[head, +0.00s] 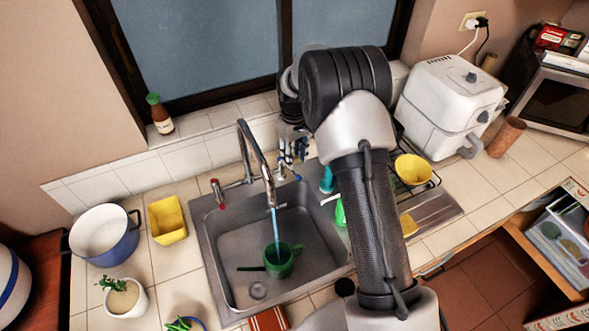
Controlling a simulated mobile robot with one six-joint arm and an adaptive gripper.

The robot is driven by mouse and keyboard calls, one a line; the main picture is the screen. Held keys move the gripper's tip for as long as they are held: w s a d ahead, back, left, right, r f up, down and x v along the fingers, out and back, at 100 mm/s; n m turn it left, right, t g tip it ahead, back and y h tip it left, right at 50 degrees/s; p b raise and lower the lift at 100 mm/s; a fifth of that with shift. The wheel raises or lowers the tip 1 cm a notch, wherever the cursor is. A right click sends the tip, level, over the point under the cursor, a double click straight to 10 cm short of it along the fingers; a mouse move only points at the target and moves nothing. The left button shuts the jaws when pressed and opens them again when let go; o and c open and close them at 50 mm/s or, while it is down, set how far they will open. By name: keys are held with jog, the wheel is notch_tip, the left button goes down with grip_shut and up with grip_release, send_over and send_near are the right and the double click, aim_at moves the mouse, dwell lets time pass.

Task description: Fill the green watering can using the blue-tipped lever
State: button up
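A green watering can (287,265) stands in the sink basin, with a thin dark spout pointing left. A bluish stream of water (274,222) runs from the curved metal tap (246,140) down into the can. The tap's red-tipped lever (216,188) is on the left. The blue-tipped lever (296,177) is on the right, just below my gripper and partly hidden by it. My gripper (293,154) points down behind the sink, right of the tap. Its fingers are small and dark here; I cannot tell whether they are open or touch the lever.
My arm crosses the sink's right side and hides part of it. A teal bottle (327,179) and a green item (340,212) stand there. A yellow bowl (413,169) is on the drying rack. A yellow container (167,219) and blue-white pot (104,236) stand left.

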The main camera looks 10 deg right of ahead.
aim_at(294, 172)
notch_tip(294, 172, down, 7)
jog(key=shift+r, duration=0.2)
grip_shut()
dwell(0.4)
dwell(0.4)
